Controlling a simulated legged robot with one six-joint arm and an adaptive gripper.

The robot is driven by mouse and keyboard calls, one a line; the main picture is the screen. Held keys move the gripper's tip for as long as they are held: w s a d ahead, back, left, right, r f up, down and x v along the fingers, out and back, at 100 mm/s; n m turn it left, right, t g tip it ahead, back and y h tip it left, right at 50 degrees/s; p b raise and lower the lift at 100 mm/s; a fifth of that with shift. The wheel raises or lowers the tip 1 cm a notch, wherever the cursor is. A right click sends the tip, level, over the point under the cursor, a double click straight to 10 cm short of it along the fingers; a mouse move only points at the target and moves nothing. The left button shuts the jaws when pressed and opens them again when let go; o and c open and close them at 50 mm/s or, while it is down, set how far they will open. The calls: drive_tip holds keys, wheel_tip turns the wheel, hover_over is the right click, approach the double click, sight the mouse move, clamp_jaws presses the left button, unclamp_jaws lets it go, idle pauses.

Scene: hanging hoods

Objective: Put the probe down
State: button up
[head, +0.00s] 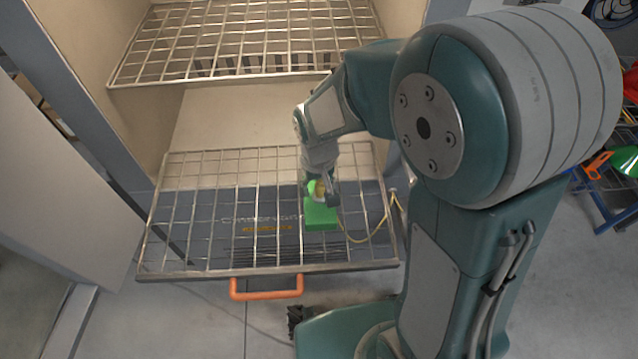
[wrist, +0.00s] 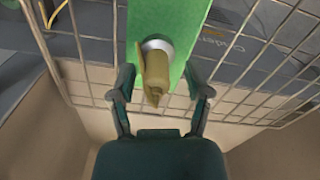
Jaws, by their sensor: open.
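The probe (wrist: 155,75) is a yellowish-tan pointed piece with a pale collar at its base. In the wrist view it stands at a green block (wrist: 175,20), its tip toward my gripper. My gripper (wrist: 160,92) is open, with one finger on each side of the probe and gaps between. In the head view the green block (head: 320,214) rests on the lower wire rack, and my gripper (head: 322,190) is just above it. The probe (head: 319,187) is partly hidden there by my gripper.
The lower wire rack (head: 180,215) is pulled out and has an orange handle (head: 266,294) at its front. Another wire rack (head: 240,35) is above. A yellow cable (head: 365,238) lies right of the block. The rack's left half is clear.

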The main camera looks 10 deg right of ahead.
sight(318, 183)
drive_tip(key=shift+a, duration=0.1)
wheel_tip(318, 183, up, 12)
drive_tip(key=s+d+r+m+t, duration=0.2)
drive_tip(key=s+d+r+t, duration=0.3)
drive_tip(key=s+d, duration=0.6)
wheel_tip(318, 183, up, 2)
drive_tip(key=shift+s+r+m+t, duration=0.25)
drive_tip(key=shift+s+m+t, duration=0.05)
drive_tip(key=shift+s, duration=0.6)
